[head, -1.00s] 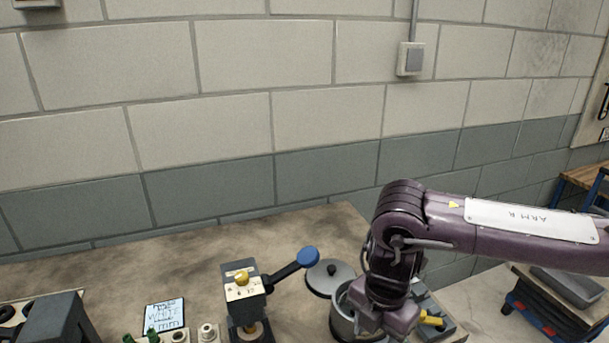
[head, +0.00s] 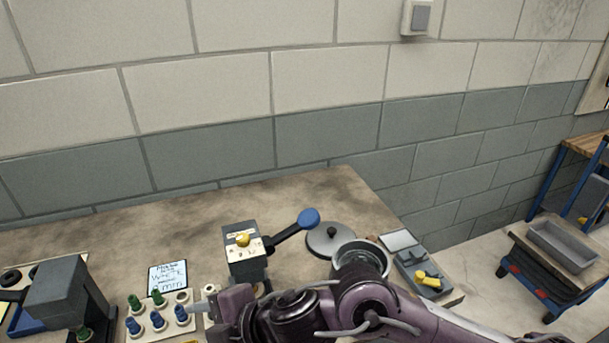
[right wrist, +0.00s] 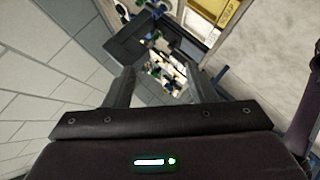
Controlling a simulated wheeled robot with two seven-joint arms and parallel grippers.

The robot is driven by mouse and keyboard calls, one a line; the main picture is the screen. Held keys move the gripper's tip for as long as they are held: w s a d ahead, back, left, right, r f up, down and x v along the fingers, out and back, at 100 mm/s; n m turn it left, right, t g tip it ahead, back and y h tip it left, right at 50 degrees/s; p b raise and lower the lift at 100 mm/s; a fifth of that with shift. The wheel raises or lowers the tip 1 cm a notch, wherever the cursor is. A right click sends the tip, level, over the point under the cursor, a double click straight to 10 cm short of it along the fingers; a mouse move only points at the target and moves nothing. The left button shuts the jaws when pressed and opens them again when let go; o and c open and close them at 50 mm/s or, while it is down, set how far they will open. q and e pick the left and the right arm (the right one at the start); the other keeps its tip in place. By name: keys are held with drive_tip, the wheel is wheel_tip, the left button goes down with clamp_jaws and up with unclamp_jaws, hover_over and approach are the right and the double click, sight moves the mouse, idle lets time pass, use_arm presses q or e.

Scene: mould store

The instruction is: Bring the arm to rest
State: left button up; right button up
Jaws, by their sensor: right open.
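My right arm (head: 365,305) is purple and comes in from the lower right of the head view, low across the front of the bench. Its hand points left, with a grey finger beside the rack of green and blue pegs (head: 157,322); I cannot tell whether it touches. In the right wrist view my right gripper (right wrist: 160,74) is open, its two dark fingers apart with nothing between them. Small bench items show beyond the fingertips, blurred. My left gripper is not in view.
A lever press (head: 243,248) with a blue-knobbed handle stands behind the hand. A metal pot (head: 361,256) and its lid (head: 331,239) are near the arm. A grey tray (head: 422,270) with a yellow-handled tool lies right. A trolley (head: 560,250) stands beyond. The bench's back is clear.

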drive_tip(key=w+d+f+m+t+h, duration=0.1)
drive_tip(key=w+d+m+t+h, duration=0.2)
drive_tip(key=d+m, duration=0.5)
drive_tip(key=w+d+m+t+h, duration=0.2)
drive_tip(key=w+d+m+t, duration=0.15)
drive_tip(key=d+m, duration=0.45)
drive_tip(key=s+d+f+m+g+h, duration=0.35)
drive_tip(key=s+d+f, duration=0.25)
drive_tip(key=d, duration=0.3)
drive_tip(key=s+d+f+m+g+h, duration=0.25)
drive_tip(key=s+d+f+m, duration=0.3)
drive_tip(key=d, duration=0.45)
drive_tip(key=s+f+n+g, duration=0.1)
drive_tip(key=s+f, duration=0.1)
drive_tip(key=f, duration=1.4)
drive_tip(key=s+f+g, duration=0.1)
drive_tip(key=s+f, duration=0.1)
drive_tip(key=f, duration=1.5)
drive_tip(key=s+d+f, duration=0.3)
drive_tip(key=s+f, duration=1.3)
drive_tip(key=s, duration=0.2)
drive_tip(key=shift+d+f+g, duration=0.2)
drive_tip(key=shift+f+g, duration=0.05)
drive_tip(key=shift+g, duration=0.2)
